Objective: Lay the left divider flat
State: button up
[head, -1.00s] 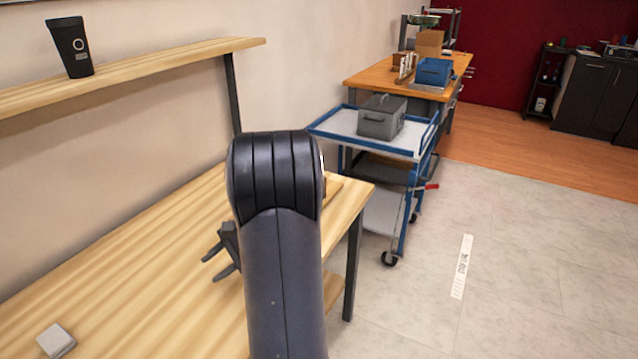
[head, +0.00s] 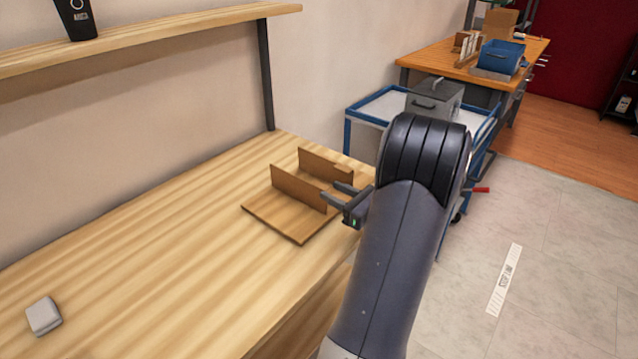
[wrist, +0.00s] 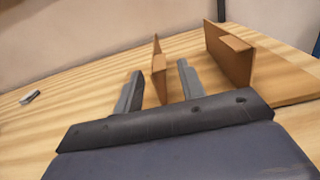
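A wooden board (head: 296,232) lies on the workbench with two upright wooden dividers. The left divider (head: 294,187) is the nearer one in the head view; it also stands upright in the wrist view (wrist: 157,62). The right divider (head: 318,160) stands behind it, and at the right in the wrist view (wrist: 226,54). My gripper (head: 330,190) is open at the right end of the left divider. In the wrist view, my gripper's fingers (wrist: 160,82) lie on either side of that divider's near end, with visible gaps. Contact is not seen.
A small grey block (head: 43,316) lies at the workbench's (head: 170,265) left. A shelf (head: 150,40) with a black cup (head: 76,18) runs above. A blue cart (head: 375,105) with a grey box (head: 434,100) stands beyond my arm.

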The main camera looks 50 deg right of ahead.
aim_at(317, 183)
jog(key=w, duration=0.6)
jog(key=shift+w+a, duration=0.1)
jog(key=shift+a, duration=0.15)
jog(key=shift+c, duration=0.2)
grip_shut()
